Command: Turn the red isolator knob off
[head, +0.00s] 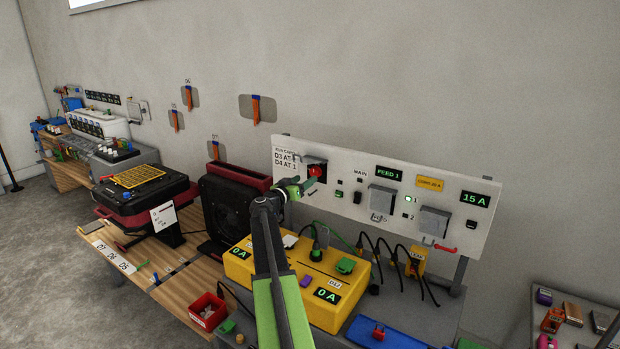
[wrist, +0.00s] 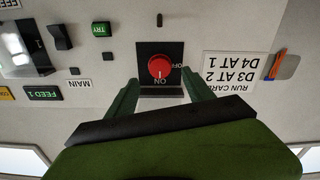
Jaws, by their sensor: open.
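The red isolator knob (head: 314,171) sits on a dark square plate at the left part of the white panel (head: 340,205). In the wrist view, which is upside down, the round red knob (wrist: 159,67) shows a white mark, with ON printed below it and OFF beside it, partly covered by the knob. My gripper (head: 302,187) is close in front of the knob. In the wrist view its two green fingers (wrist: 161,94) are open, one on each side of the knob plate. I cannot tell whether they touch the knob.
The panel also carries a MAIN switch, a FEED 1 display (head: 389,173), a 15 A display (head: 475,198) and clear covers. Below stands a yellow box (head: 297,280) with cables and 0 A displays. A black fan unit (head: 232,210) stands to the left.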

